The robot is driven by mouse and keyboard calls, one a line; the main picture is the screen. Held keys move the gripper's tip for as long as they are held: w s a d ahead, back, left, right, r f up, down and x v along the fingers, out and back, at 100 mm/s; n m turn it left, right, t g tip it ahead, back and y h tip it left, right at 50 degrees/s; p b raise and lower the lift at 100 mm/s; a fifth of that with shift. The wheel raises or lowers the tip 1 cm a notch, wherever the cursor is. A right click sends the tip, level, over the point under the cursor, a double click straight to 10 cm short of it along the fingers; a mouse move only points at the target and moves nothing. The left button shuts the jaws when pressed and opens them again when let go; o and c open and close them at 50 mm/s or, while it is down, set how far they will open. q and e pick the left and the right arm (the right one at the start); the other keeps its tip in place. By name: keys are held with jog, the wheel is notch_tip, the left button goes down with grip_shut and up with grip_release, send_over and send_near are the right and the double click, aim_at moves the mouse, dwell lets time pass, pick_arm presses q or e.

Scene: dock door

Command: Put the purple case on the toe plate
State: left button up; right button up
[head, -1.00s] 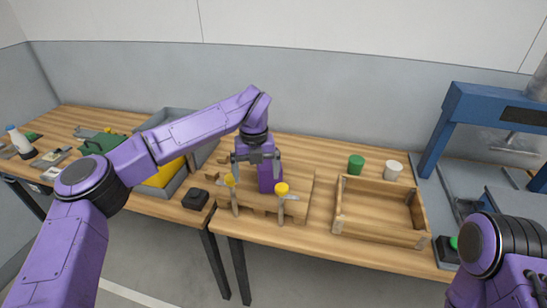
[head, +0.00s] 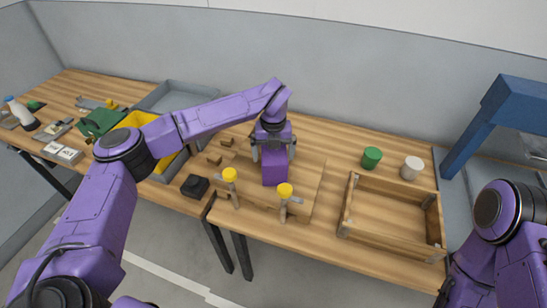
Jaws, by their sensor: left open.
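A purple box-shaped block (head: 273,172), the only thing like a purple case, stands upright on a wooden board with clamps (head: 312,178) on the bench. My left gripper (head: 273,155) points down over it and is open, with a finger at each side of its upper part. Whether the fingers touch it, I cannot tell. The gripper hides the top of the block. I cannot make out a thing that is surely the toe plate. Of my right arm only links show at the right edge; its gripper is out of view.
Two yellow-knobbed clamps (head: 285,190) stand at the board's front edge. An open wooden crate (head: 395,240), a green cup (head: 371,158) and a white cup (head: 412,168) are to the right. A black block (head: 195,186) and a grey bin (head: 205,97) are left. A blue frame (head: 490,125) stands far right.

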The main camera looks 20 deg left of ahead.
pick_arm(q)
jog(key=f, duration=0.2)
jog(key=w+f, duration=0.1)
jog(key=f, duration=0.1)
jog(key=shift+p, duration=0.35)
jog(key=shift+s+r, duration=0.2)
jog(key=shift+s, duration=0.1)
jog(key=c, duration=1.5)
